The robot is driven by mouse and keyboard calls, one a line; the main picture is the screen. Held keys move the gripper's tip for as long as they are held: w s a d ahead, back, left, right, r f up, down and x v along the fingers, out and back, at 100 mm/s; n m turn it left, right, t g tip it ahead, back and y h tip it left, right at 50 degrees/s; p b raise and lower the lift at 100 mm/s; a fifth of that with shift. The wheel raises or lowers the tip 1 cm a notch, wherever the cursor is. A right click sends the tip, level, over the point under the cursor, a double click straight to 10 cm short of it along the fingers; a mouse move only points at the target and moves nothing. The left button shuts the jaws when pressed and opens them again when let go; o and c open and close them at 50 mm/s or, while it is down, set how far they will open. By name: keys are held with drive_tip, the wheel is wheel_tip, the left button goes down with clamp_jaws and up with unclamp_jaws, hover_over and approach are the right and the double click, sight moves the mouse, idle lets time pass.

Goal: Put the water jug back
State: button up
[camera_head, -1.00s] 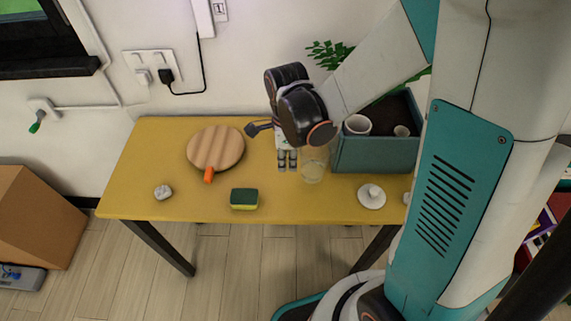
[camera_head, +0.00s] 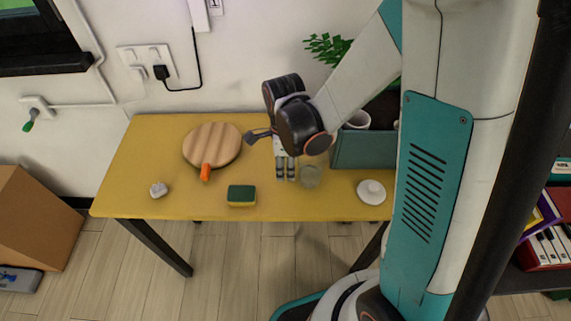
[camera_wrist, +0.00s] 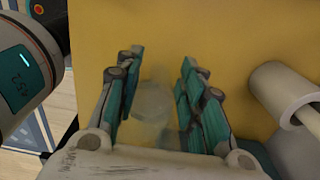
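The water jug (camera_head: 310,177) is a small, clear, see-through vessel at the middle right of the yellow table (camera_head: 130,180). My arm hides its upper part in the head view. In the wrist view the jug (camera_wrist: 152,100) shows faintly between my fingers, its round base visible. My gripper (camera_head: 285,168) is low at the table, beside the jug in the head view. In the wrist view my gripper (camera_wrist: 160,95) has its teal fingers on both sides of the jug, shut on it. The contact itself is hard to see through the clear material.
A teal box (camera_head: 360,150) holding a white cup (camera_head: 357,119) stands close on the right. A round white lid-like piece (camera_head: 371,192) lies in front of it.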

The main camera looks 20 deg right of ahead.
wheel_tip(320, 180, up, 12)
drive_tip(key=p, duration=0.4)
drive_tip(key=shift+r+p, duration=0.25)
drive_tip(key=shift+p, duration=0.15)
drive_tip(key=s+d+r+n+t, duration=0.2)
drive_tip(key=r+n, duration=0.4)
drive_tip(key=n, duration=0.4)
drive_tip(key=s+d+r+n+t, duration=0.2)
drive_tip(key=s+r+n+t, duration=0.3)
drive_tip(key=n, duration=0.6)
drive_tip(key=shift+s+d+r+n, duration=0.3)
drive_tip(key=shift+s+r, duration=0.85)
drive_tip(key=shift+s, duration=0.15)
